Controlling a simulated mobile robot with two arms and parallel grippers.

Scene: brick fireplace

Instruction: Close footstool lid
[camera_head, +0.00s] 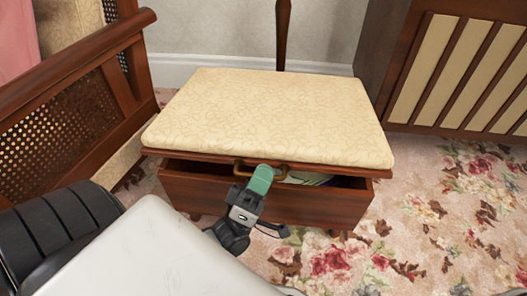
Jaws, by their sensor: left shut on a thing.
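The footstool (305,199) is a dark wooden box on the carpet in the middle of the head view. Its lid (262,115) has a cream patterned cushion and a dark wooden rim. The lid is slightly raised at the front, with a dark gap between rim and box; something pale and green shows inside. A brass handle (245,169) sits at the lid's front edge. My left gripper (261,180), with green fingertips, is shut on the handle. My right gripper is not in view.
A wooden chair with cane side panel (62,125) stands close at the left. A dark cabinet with cream slatted panels (458,75) stands at the back right. A thin wooden leg (282,35) rises behind the footstool. Floral carpet (430,215) is clear at the right.

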